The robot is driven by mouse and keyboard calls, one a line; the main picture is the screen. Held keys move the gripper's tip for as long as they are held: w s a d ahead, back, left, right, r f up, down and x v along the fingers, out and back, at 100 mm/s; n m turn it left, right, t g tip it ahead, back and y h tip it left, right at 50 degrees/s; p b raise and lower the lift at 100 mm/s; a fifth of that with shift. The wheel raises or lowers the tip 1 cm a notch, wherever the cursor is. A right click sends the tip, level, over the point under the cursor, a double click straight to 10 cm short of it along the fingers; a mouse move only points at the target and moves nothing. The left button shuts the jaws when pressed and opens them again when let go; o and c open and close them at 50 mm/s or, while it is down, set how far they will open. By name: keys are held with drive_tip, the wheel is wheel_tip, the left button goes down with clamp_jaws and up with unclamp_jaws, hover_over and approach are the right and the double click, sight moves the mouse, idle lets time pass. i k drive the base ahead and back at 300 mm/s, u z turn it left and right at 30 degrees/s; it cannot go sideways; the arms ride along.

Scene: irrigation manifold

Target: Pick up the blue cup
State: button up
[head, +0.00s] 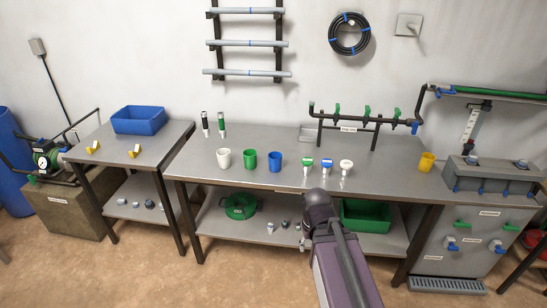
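The blue cup (275,161) stands upright on the long grey workbench (215,143), near the middle of its top. A green cup (249,160) stands just to its left, and a white cup (224,159) stands left of that. A yellow cup (426,162) stands apart near the right end of the bench. My arm rises from the bottom of the picture, and its dark joint shows in front of the bench, below and right of the blue cup. I cannot make out my gripper's fingers; they seem hidden behind the arm.
Green, blue and white-topped fittings (327,167) stand right of the blue cup. A pipe manifold (352,121) stands at the back of the bench. A blue bin (139,120) sits on the left side table.

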sight(275, 157)
drive_tip(key=z, duration=0.1)
drive_tip(key=i, duration=0.9)
drive_tip(key=z, duration=0.3)
